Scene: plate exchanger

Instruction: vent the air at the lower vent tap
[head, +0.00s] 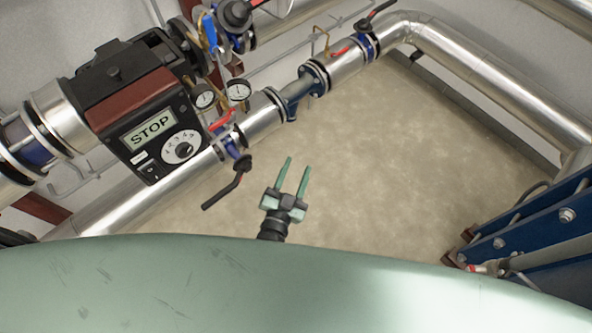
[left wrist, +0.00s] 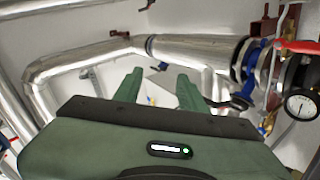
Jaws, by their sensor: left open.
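My left gripper (head: 298,164) is open and empty, its two green fingers pointing up the picture over bare floor. Its fingers also show in the left wrist view (left wrist: 160,78). A small red tap handle (head: 220,121) is on the pipe left of the gripper, apart from it. Another red handle (head: 340,52) is on the pipe farther up. A small red-ended fitting (head: 476,268) sits at the blue plate exchanger (head: 535,235) at lower right. I cannot tell which of these is the lower vent tap. The left wrist view shows a red handle (left wrist: 298,46) at the right edge.
A pump unit reading STOP (head: 152,132) and pressure gauges (head: 238,90) are at upper left. A black lever (head: 228,188) juts out left of my gripper. Silver pipes (head: 490,85) run along the walls. The middle floor (head: 400,150) is clear.

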